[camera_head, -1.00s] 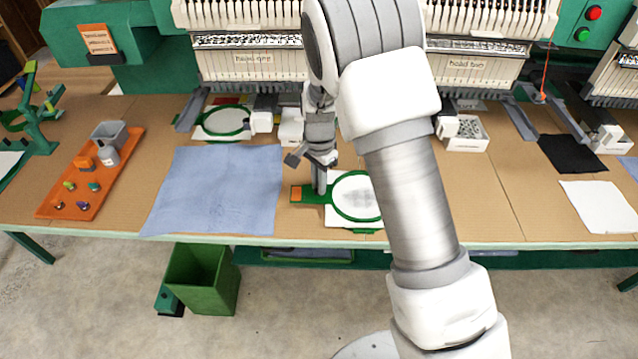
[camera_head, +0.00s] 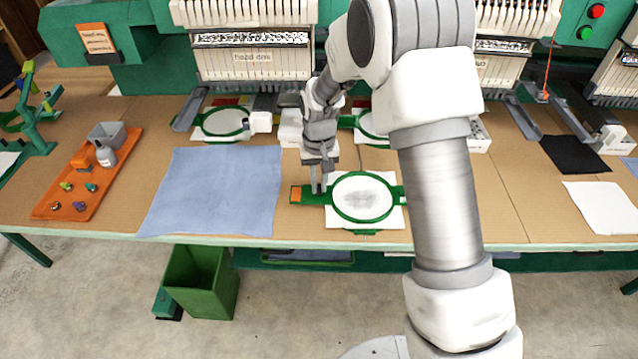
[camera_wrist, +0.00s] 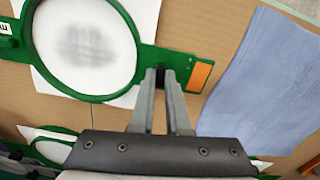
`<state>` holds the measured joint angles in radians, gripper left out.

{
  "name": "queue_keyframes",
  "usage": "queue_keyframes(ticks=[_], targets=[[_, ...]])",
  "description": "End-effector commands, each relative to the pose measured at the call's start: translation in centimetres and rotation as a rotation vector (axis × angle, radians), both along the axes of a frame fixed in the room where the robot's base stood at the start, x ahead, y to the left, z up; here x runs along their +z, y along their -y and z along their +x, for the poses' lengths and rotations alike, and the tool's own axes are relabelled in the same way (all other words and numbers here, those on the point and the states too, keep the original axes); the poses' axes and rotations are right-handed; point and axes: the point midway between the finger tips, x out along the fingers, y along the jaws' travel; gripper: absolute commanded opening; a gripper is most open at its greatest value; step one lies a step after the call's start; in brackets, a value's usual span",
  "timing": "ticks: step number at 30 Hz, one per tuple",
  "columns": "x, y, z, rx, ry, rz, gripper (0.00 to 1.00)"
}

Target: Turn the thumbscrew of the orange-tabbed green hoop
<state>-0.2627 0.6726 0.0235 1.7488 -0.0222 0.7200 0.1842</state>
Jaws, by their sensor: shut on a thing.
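The green hoop (camera_head: 334,206) lies at the front of the table, with white cloth (camera_head: 361,197) bearing a grey smudge inside its ring. The orange tab (camera_head: 296,194) is on the left end of its bracket. In the wrist view the hoop ring (camera_wrist: 136,50) is at upper left and the orange tab (camera_wrist: 201,76) is right of my fingers. My gripper (camera_head: 318,190) points down at the bracket between tab and ring. In the wrist view my gripper (camera_wrist: 161,78) has its fingertips close together on a small dark piece at the bracket, probably the thumbscrew, mostly hidden by the fingers.
A blue cloth (camera_head: 215,190) lies left of the hoop. An orange tray (camera_head: 72,211) with small parts is farther left. Other green hoops (camera_head: 224,121) sit under the machine heads behind. A green bin (camera_head: 200,282) stands on the floor in front.

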Motion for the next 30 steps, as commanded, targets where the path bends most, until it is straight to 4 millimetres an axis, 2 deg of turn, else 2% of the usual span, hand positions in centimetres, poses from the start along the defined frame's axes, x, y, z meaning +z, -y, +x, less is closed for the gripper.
queue_keyframes(ticks=[18,30], targets=[[0.05,0.05,0.01,0.574,-0.001,0.000,0.00],[0.02,0.02,-0.01,0.831,-0.001,0.000,0.00]])
